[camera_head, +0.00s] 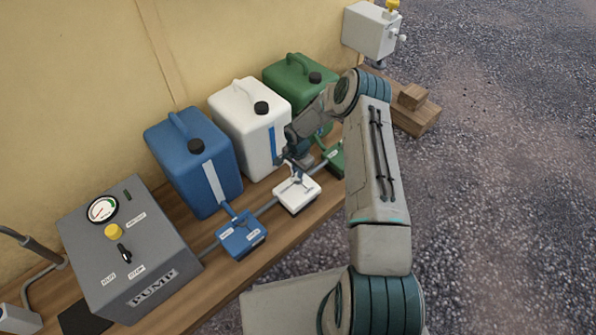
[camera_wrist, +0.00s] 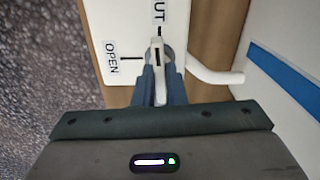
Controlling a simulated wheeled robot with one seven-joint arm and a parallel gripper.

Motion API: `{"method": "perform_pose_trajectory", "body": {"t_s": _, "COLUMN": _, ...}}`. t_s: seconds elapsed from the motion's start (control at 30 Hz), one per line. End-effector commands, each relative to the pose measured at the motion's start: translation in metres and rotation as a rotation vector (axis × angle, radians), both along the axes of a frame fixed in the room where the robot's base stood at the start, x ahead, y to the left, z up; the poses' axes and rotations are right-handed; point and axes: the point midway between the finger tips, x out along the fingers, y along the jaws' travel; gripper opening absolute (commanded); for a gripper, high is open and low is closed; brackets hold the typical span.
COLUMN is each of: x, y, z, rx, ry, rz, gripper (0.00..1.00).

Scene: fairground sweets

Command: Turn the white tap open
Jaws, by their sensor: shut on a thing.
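The white tap (camera_head: 297,193) is a white box on the pipe in front of the white canister, between the blue and green taps. In the wrist view, its white lever (camera_wrist: 158,85) lies between the two fingers of my gripper (camera_wrist: 160,92), which is shut on it. The lever lines up with the mark at the partly cut-off label ending in "UT" (camera_wrist: 158,12). The "OPEN" label (camera_wrist: 112,57) and its mark are to the left. In the head view my gripper (camera_head: 298,167) comes down over the tap and partly hides the lever.
The blue tap (camera_head: 241,235) and green tap (camera_head: 337,158) stand close on either side. Blue (camera_head: 194,160), white (camera_head: 250,128) and green (camera_head: 296,85) canisters stand behind. The grey pump box (camera_head: 130,250) is at the left. Gravel lies beyond the bench's front edge.

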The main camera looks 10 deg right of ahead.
Motion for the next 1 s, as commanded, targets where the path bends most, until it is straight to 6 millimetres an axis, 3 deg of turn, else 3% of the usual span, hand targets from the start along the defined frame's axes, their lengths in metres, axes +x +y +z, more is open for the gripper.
{"method": "perform_pose_trajectory", "body": {"t_s": 1.0, "x": 0.0010, "y": 0.0002, "z": 0.0005, "rx": -0.001, "ry": -0.002, "rz": 0.913, "gripper": 0.00}}
